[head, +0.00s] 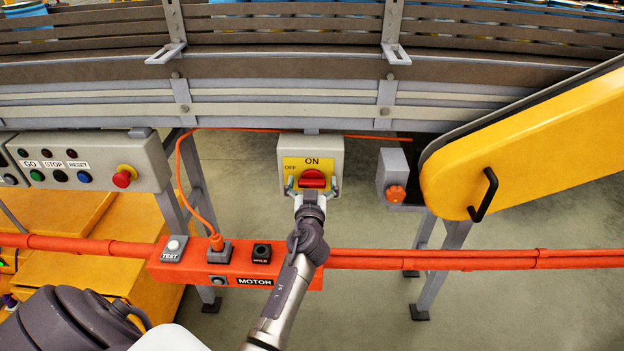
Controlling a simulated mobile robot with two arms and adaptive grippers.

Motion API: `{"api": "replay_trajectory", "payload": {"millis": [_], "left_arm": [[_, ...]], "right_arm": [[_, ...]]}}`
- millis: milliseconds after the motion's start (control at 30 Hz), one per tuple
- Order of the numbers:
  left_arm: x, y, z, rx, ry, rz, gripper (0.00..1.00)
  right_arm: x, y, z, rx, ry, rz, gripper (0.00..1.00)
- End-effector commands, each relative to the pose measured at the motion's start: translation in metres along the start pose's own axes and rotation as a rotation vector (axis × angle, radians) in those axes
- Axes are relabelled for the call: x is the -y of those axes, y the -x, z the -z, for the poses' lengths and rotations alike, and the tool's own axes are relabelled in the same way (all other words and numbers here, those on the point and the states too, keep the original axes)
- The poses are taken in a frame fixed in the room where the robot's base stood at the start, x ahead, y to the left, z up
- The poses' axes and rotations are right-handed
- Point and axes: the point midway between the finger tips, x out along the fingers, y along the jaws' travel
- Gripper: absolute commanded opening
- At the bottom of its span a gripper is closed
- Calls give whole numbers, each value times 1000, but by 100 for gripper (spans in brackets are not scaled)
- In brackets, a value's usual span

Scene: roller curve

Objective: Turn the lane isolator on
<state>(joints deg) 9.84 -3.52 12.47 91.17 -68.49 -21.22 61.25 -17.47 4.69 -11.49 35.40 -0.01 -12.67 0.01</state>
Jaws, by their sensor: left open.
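The lane isolator (331,150) is a grey box with a yellow plate, hung under the conveyor at the picture's middle. Its plate reads ON at the top and OFF at the left. Its red rotary handle (312,178) is partly hidden by my gripper; its bar looks roughly level, but its exact setting is hard to tell. My left gripper (312,186) is right in front of the handle, open, with one finger to each side of the red handle. I cannot tell whether the fingers touch it. My right gripper is not in view.
An orange MOTOR box (190,272) with a plugged cable sits on the orange rail below. A button panel (85,162) with a red stop knob is at the left. A grey box with an orange knob (396,193) and a yellow guard (530,145) are at the right.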

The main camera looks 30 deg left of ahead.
Motion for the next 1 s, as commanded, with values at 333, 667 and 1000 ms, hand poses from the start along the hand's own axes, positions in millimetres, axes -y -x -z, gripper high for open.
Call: {"api": "replay_trajectory", "payload": {"millis": [333,667,1000], "left_arm": [[0,0,0,0,0,0,52],[0,0,0,0,-23,-1,40],[-2,0,-1,-2,-218,-2,40]], "right_arm": [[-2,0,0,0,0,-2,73],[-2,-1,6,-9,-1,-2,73],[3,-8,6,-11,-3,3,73]]}}
